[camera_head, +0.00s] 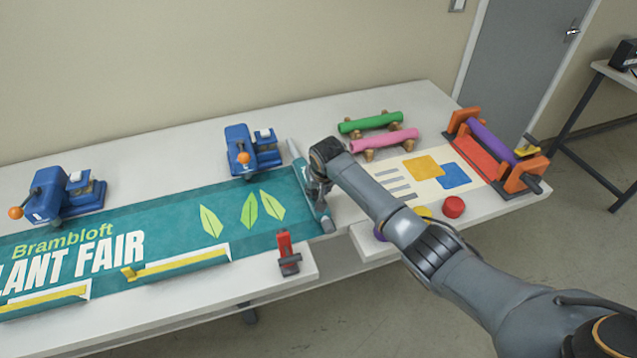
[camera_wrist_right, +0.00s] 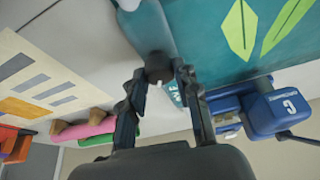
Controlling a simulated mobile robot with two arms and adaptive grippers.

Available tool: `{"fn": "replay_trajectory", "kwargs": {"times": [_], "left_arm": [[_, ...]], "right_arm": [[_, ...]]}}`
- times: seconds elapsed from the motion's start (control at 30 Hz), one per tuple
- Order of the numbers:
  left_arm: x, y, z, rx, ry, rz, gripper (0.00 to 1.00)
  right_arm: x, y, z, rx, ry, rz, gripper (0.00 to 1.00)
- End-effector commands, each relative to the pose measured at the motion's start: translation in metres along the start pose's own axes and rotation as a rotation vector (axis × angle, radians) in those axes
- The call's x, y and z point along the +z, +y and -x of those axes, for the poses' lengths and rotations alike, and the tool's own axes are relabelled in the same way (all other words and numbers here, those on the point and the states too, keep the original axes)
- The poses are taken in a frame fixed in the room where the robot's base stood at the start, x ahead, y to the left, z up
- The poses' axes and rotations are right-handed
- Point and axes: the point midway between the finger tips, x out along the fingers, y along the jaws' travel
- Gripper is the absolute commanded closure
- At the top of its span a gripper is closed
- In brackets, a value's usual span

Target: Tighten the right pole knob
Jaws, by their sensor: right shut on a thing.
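The teal plant fair banner (camera_head: 170,222) lies flat on the long white table, with a grey-teal pole (camera_head: 326,222) across its right end. The pole also shows in the right wrist view (camera_wrist_right: 145,28). My right gripper (camera_head: 320,188) reaches down over the middle of this pole. In the wrist view its two fingers (camera_wrist_right: 160,76) are shut on a dark round knob (camera_wrist_right: 158,63) on the pole. In the head view my gripper hides the knob. Whether the knob is tight cannot be told. My left gripper is not in view.
Two blue clamping devices (camera_head: 253,158) (camera_head: 68,198) stand along the banner's back edge. A red clamp (camera_head: 287,254) stands at its front. Green (camera_head: 370,122) and pink (camera_head: 385,140) rolls lie behind my arm. An orange roller device (camera_head: 503,155) and red knob (camera_head: 453,207) are at the right.

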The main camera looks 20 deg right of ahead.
Motion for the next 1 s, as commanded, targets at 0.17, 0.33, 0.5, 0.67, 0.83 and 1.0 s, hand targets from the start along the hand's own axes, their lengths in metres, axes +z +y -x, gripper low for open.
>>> {"fn": "replay_trajectory", "kwargs": {"times": [0.17, 0.33, 0.5, 0.67, 0.83, 1.0], "left_arm": [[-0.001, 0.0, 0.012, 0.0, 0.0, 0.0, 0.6], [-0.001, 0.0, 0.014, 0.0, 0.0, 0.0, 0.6], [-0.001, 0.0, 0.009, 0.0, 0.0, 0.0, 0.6], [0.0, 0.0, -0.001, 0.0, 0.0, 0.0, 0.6], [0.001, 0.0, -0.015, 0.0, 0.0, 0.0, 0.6], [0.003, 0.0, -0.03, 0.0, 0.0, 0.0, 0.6]], "right_arm": [[-0.001, -0.004, 0.002, 0.062, -0.001, -0.155, 1.0], [-0.001, -0.005, 0.001, 0.123, 0.0, -0.305, 1.0], [-0.001, -0.005, -0.002, 0.186, 0.0, -0.455, 1.0], [-0.001, -0.006, -0.003, 0.243, 0.0, -0.594, 1.0], [-0.002, -0.006, -0.004, 0.301, 0.002, -0.734, 1.0], [-0.002, -0.006, -0.005, 0.351, 0.002, -0.852, 1.0]]}}
